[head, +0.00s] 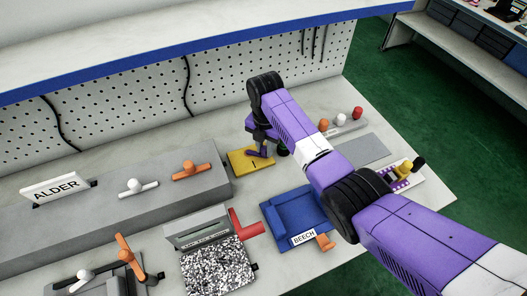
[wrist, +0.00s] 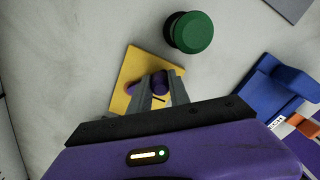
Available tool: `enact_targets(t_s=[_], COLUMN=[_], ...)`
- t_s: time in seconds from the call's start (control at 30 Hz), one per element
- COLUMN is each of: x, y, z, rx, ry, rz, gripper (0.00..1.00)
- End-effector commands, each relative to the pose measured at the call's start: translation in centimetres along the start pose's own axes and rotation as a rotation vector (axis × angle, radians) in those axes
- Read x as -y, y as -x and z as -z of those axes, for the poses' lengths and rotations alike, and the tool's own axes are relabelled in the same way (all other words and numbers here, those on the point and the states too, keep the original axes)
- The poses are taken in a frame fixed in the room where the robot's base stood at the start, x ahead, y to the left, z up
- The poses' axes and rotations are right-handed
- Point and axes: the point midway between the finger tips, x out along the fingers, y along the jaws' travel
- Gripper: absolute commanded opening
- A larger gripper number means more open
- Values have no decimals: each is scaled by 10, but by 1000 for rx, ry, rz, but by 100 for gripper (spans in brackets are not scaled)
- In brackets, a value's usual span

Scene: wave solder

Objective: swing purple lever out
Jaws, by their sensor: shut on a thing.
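The purple lever (head: 257,152) is on a yellow plate (head: 238,163) on the bench, left of my arm's end. In the wrist view the yellow plate (wrist: 125,70) lies below my gripper (wrist: 162,90). Its two grey fingers are shut on the round purple knob of the lever (wrist: 160,82). A bit of the lever shows left of the fingers. A dark slot mark shows on the plate in the head view. The fingers and arm hide part of the lever and its pivot.
A green knob (wrist: 190,32) stands close beyond the plate in the wrist view. A blue fixture (head: 292,222) labelled BEECH and a red L-shaped piece (head: 246,223) sit nearer. A grey raised block (head: 110,212) with white and orange levers is at left.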

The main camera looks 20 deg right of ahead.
Motion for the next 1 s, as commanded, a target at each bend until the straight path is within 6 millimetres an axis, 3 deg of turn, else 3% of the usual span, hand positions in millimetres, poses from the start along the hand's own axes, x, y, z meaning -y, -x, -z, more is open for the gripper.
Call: enact_targets(t_s=[0.43,0.47,0.53,0.87,1.0], x=[-1,-1,-1,-2,-2], y=[0,0,0,1,12], z=[-4,-4,-4,-4,-5], rx=[0,0,0,1,3], ry=[72,72,72,71,70], rz=[-1,-1,-1,-2,-4], gripper=[0,28,42,45,45])
